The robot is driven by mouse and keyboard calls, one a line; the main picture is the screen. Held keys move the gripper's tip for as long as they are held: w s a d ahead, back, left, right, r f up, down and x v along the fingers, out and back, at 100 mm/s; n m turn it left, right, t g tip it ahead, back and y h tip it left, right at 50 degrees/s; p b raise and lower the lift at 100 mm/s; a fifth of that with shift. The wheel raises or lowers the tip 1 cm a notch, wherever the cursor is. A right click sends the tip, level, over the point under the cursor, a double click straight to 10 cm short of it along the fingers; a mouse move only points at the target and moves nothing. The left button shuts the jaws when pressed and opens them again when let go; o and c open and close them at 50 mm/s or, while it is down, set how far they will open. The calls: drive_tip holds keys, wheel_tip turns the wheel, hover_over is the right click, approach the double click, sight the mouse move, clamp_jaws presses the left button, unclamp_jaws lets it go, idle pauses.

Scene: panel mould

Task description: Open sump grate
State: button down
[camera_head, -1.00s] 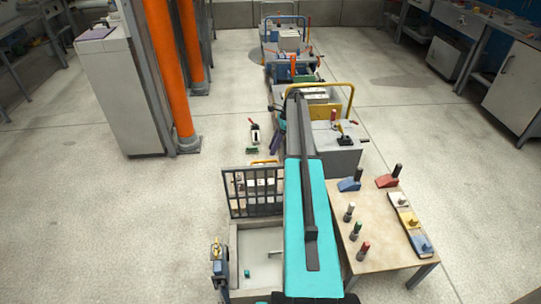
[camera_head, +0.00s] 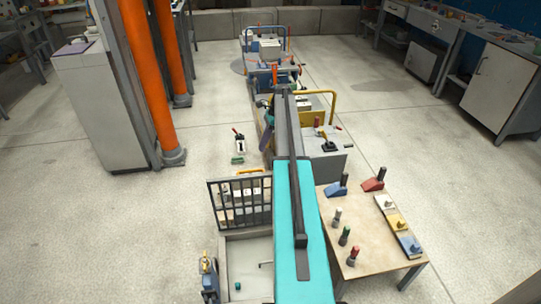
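A dark barred grate (camera_head: 239,203) stands roughly upright at the far edge of a pale grey sump basin (camera_head: 222,262). The basin's inside shows uncovered, with a small green piece (camera_head: 238,286) on its floor. My turquoise and dark grey arm reaches forward from the bottom of the view, just right of the grate and over the basin's right side. It hides that side of the basin and the grate's right edge. I cannot make out my gripper; the arm hides it or it blends with the clutter beyond.
A wooden table (camera_head: 330,210) with coloured blocks and knobbed pegs stands right of my arm. A blue-grey fixture (camera_head: 209,280) stands at the basin's left. Grey units with a yellow rail (camera_head: 333,103) lie ahead. Orange posts (camera_head: 150,80) rise at the left. Open floor lies left and right.

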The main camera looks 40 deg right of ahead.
drive_tip(key=s+a+n+t+h+b, duration=0.1)
drive_tip(key=s+n+t+h+b, duration=0.1)
drive_tip(key=s+n, duration=0.9)
drive_tip(key=s+a+n+t+h+b, duration=0.2)
drive_tip(key=s+n, duration=1)
drive_tip(key=n, duration=1.2)
drive_tip(key=t+b, duration=0.1)
drive_tip(key=t, duration=0.1)
drive_tip(key=shift+a+f+t+h, duration=0.15)
drive_tip(key=shift+f+t+h, duration=0.15)
drive_tip(key=shift+f+t, duration=0.1)
idle(0.8)
